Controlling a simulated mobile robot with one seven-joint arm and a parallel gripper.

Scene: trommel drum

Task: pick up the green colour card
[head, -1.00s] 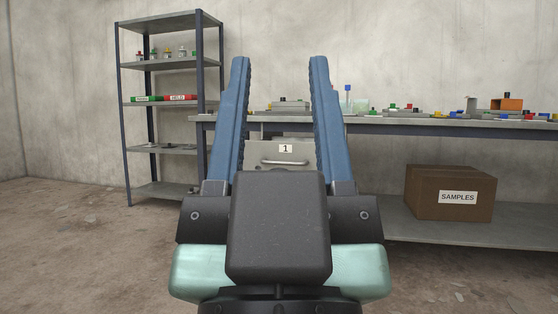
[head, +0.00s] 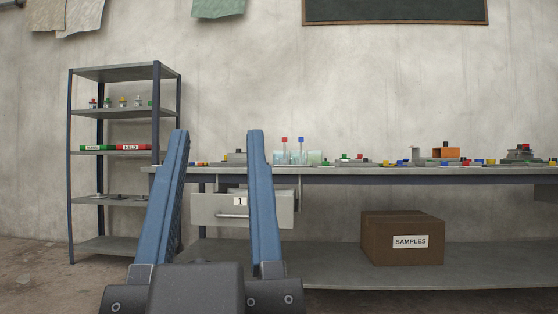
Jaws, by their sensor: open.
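My gripper (head: 217,137) stands upright in the left half of the head view. Its two blue fingers are wide apart with nothing between them, in front of the workbench's left end. I cannot pick out a green colour card for certain. Small green, red, blue and yellow pieces lie along the workbench top (head: 400,170), well beyond the gripper. They are too small to tell which, if any, is a card.
A metal shelf rack (head: 125,72) at left holds a green box (head: 93,148) and a red box (head: 131,148). A drawer (head: 210,208) marked 1 hangs under the bench. A cardboard SAMPLES box (head: 385,225) sits on its lower shelf. Open floor shows at left.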

